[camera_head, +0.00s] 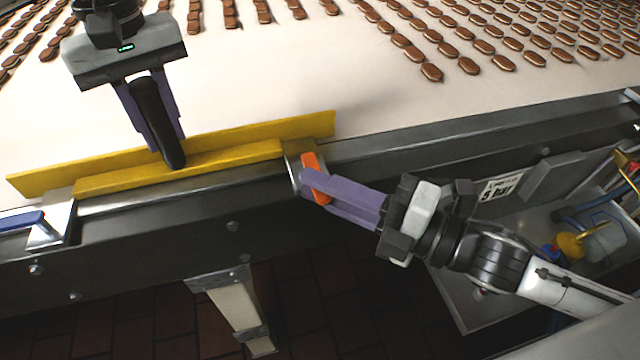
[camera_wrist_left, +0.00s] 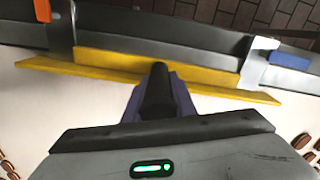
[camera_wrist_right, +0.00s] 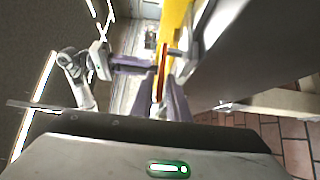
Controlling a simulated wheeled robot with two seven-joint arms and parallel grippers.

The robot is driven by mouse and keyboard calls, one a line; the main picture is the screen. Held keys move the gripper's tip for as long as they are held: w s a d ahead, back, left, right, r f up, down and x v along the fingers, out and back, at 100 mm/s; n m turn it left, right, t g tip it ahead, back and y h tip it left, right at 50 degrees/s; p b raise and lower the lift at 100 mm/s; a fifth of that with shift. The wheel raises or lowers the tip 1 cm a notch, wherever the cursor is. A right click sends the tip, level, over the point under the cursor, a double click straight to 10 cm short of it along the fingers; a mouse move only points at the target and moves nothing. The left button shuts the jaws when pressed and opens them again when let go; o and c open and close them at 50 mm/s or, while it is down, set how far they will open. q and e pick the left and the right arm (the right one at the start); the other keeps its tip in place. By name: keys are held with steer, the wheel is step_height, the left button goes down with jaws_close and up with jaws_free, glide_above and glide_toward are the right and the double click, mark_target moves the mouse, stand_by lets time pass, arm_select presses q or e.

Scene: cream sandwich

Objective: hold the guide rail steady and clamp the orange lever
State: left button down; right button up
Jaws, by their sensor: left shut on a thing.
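The yellow guide rail (camera_head: 240,153) lies along the near edge of the cream conveyor and also shows in the left wrist view (camera_wrist_left: 205,72). My left gripper (camera_head: 165,150) is shut on the black upright handle (camera_head: 158,122) of the rail. The handle also shows between the fingers in the left wrist view (camera_wrist_left: 158,90). The orange lever (camera_head: 312,172) stands on the metal clamp at the rail's right end, tilted up. My right gripper (camera_head: 312,186) is at the lever, its purple fingers open on either side of it. In the right wrist view the lever (camera_wrist_right: 161,72) shows between the fingers.
A blue lever (camera_head: 22,219) sits on a clamp (camera_head: 52,228) at the rail's left end. Rows of brown biscuits (camera_head: 480,46) lie on the belt (camera_head: 280,80) behind. A grey cabinet with tubing (camera_head: 600,232) is at the right. The dark frame (camera_head: 180,240) runs below the rail.

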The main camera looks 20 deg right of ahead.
steer(key=shift+w+a, duration=0.15)
steer(key=shift+a, duration=0.05)
steer(key=shift+c, duration=0.5)
jaws_close()
steer(key=shift+g, duration=0.3)
stand_by(0.8)
steer(key=shift+w+d+r+n+g+y, duration=0.1)
steer(key=shift+w+d+n+g+y, duration=0.15)
steer(key=shift+d+n+g+y, duration=0.85)
steer(key=shift+w+d+f+n+g+y, duration=0.15)
steer(key=shift+n+g+y, duration=0.4)
steer(key=shift+n+g, duration=1.2)
steer(key=shift+w+d+r+n+g+y, duration=0.25)
steer(key=shift+d+n+g+y, duration=0.5)
steer(key=shift+g, duration=1.2)
steer(key=shift+a+f, duration=0.15)
